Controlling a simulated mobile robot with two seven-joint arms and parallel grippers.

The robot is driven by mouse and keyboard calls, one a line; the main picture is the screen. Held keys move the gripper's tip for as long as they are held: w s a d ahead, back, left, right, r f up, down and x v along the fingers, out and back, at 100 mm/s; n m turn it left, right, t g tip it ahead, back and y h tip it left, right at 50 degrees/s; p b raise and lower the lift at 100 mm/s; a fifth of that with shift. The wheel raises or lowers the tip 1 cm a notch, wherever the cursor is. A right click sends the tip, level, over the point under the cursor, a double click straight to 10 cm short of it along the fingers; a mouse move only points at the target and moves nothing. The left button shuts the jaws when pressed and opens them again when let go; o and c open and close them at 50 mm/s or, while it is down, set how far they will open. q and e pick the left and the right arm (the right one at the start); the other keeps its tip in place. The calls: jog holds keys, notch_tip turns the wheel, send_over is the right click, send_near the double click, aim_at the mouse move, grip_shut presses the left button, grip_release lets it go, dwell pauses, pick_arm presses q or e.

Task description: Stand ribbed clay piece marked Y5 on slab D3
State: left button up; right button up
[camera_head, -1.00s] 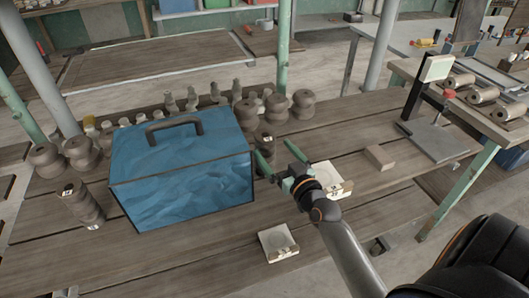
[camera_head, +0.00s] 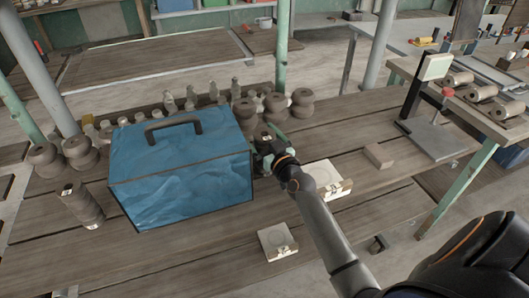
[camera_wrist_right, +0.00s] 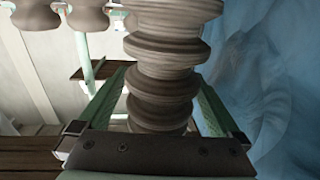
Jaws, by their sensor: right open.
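A ribbed clay piece with a small label (camera_head: 266,133) stands right of the blue box, mostly hidden behind my right gripper (camera_head: 268,145). In the right wrist view the ribbed piece (camera_wrist_right: 165,60) is between the two green fingers, which are open on either side of it. Which one is Y5 I cannot read. Two pale labelled slabs lie on the table: a near slab (camera_head: 276,241) and a farther slab (camera_head: 322,174), partly behind my right arm. Their marks are too small to read. My left gripper is out of view.
The blue box (camera_head: 180,180) with a dark handle is close to the left of my right gripper. Several clay pieces (camera_head: 276,107) stand behind it. A small brown block (camera_head: 379,156) and a grey board (camera_head: 437,140) lie to the right.

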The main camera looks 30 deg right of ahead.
grip_shut()
dwell(0.7)
jog(key=shift+r, duration=0.15)
